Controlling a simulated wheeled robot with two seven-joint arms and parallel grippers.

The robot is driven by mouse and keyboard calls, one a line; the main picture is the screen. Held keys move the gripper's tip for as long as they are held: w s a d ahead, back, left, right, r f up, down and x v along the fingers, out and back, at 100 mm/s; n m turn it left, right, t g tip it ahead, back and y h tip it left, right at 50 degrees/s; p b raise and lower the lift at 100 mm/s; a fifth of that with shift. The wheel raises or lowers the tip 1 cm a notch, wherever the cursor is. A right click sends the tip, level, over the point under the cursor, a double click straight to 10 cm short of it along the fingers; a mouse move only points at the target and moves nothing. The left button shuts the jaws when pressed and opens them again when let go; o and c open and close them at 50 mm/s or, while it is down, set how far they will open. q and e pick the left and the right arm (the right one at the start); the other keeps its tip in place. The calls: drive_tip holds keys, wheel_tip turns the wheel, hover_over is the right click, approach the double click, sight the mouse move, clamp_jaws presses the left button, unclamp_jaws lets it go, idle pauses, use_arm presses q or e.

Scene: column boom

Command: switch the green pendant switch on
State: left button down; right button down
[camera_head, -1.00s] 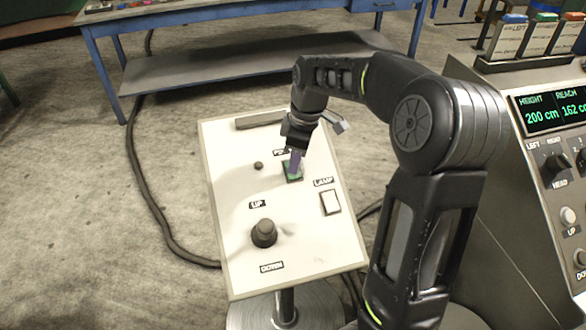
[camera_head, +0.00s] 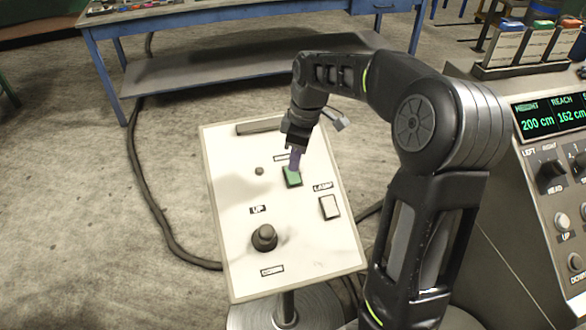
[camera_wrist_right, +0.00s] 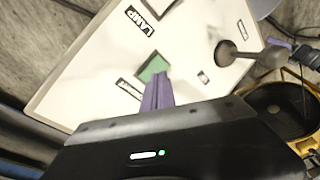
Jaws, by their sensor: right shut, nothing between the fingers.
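The green pendant switch (camera_head: 292,178) sits in the upper middle of a tilted white panel on a stand. It also shows in the right wrist view (camera_wrist_right: 152,69), just beyond the fingertips. My right gripper (camera_head: 295,160) is shut and empty, its purple fingers pointing down at the switch's upper edge. In the right wrist view the closed fingers (camera_wrist_right: 157,90) cover the switch's near corner. I cannot tell whether they touch it. My left gripper is out of view.
A grey console (camera_head: 540,190) stands at the right. A blue workbench (camera_head: 250,20) is behind. A dark cable (camera_head: 150,200) lies on the floor.

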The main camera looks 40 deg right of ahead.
sight(295, 179)
drive_tip(key=shift+r+p, duration=1.1)
drive_tip(key=shift+r, duration=0.65)
